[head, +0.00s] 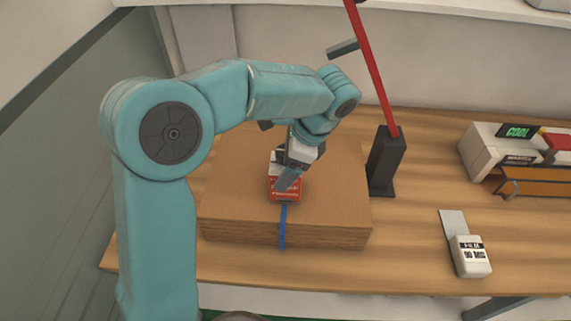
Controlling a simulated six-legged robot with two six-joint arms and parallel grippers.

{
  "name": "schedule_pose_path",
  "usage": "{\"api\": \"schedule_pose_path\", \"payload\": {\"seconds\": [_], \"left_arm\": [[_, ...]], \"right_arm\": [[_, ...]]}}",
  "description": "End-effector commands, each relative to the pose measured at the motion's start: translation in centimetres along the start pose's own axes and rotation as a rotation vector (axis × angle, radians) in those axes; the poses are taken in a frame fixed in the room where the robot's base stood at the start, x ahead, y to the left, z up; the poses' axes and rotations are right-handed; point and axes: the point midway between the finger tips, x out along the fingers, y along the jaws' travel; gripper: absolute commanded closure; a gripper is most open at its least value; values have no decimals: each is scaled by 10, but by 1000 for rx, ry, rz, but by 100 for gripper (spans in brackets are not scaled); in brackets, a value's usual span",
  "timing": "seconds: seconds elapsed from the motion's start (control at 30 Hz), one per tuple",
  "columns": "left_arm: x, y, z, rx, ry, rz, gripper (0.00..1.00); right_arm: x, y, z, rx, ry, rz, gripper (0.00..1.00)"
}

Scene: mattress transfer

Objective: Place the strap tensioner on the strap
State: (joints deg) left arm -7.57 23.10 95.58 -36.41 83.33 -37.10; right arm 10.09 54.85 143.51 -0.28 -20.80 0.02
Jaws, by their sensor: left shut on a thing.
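My left gripper (290,168) is shut on a small red and white box-shaped tool, the strap tensioner (286,190). It is over the top of a brown stack of flat cardboard sheets (335,195). A blue strap (283,228) runs from under the tensioner to the front edge of the stack and down its front side. The tensioner overlaps the strap in this view; I cannot tell whether they touch. The gripper and tensioner hide the rest of the strap. My right gripper is not in view.
A black holder (387,160) with a tall red bar (372,70) stands close to the stack's right. A white "FILM" block (470,256) lies front right on the wooden table (400,235). A white machine (492,150) stands at the back right. The table between is clear.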

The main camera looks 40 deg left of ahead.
Motion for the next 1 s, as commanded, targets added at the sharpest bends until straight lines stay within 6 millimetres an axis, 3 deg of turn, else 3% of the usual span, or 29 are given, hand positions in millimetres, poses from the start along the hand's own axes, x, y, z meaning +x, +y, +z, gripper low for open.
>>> {"api": "schedule_pose_path", "payload": {"seconds": [0.33, 0.37, 0.4, 0.73, 1.0], "left_arm": [[3, 0, -1, -1, 0, -2, 86], [3, 0, -1, 0, 0, 0, 11], [3, 0, -1, 0, 0, 0, 0], [-6, 0, 0, 0, 0, -2, 0], [-66, -1, 0, 0, 3, -5, 0]], "right_arm": [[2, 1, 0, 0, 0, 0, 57], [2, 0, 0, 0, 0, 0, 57], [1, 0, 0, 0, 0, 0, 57], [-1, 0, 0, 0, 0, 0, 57], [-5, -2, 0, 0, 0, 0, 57]]}}
